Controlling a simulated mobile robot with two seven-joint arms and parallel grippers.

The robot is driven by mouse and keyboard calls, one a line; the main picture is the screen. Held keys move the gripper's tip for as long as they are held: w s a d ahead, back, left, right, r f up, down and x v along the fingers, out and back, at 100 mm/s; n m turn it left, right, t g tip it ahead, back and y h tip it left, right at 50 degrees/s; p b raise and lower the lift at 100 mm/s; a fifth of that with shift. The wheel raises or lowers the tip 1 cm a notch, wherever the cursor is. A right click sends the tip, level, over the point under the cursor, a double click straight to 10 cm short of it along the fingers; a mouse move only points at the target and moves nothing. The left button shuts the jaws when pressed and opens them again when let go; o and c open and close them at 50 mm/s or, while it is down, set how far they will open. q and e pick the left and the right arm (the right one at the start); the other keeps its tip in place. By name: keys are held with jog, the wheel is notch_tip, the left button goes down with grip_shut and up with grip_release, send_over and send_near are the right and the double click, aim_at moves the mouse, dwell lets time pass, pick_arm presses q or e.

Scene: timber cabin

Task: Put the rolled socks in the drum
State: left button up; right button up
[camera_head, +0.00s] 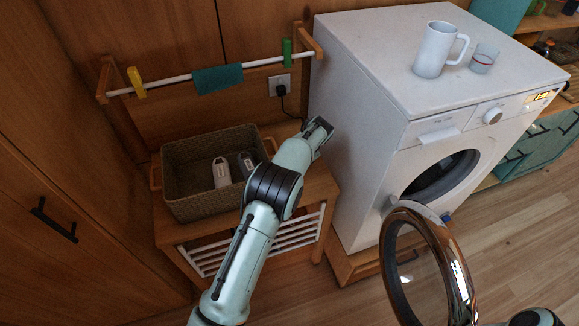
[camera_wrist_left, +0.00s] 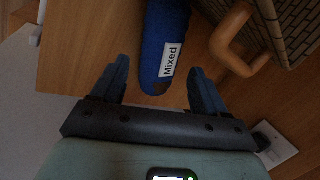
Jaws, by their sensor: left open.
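In the left wrist view, blue rolled socks (camera_wrist_left: 163,45) with a white "Mixed" label lie on the wooden bench top. Their near end reaches between the fingertips of my left gripper (camera_wrist_left: 158,72), which is open, with a gap on both sides. In the head view my left gripper (camera_head: 319,128) is low over the bench beside the washer, and it hides the socks there. The washer's drum (camera_head: 440,182) shows as a dark round opening, partly covered. Its round door (camera_head: 459,262) stands open toward me. My right gripper is not in view.
A wicker basket (camera_head: 195,209) with bottles stands on the wooden bench (camera_head: 318,185); its handle (camera_wrist_left: 226,38) is close to the socks. The washer (camera_head: 352,150) stands right of the bench. A white mug (camera_head: 434,52) and a glass (camera_head: 483,60) stand on top. A rail (camera_head: 263,62) hangs behind.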

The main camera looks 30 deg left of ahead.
pick_arm(q)
jog(key=shift+w+a+f, duration=0.25)
jog(key=shift+a+f, duration=0.05)
jog(key=shift+f, duration=0.35)
jog(key=x, duration=0.5)
jog(key=shift+w+a, duration=0.1)
jog(key=shift+w, duration=0.05)
jog(key=c, duration=0.9)
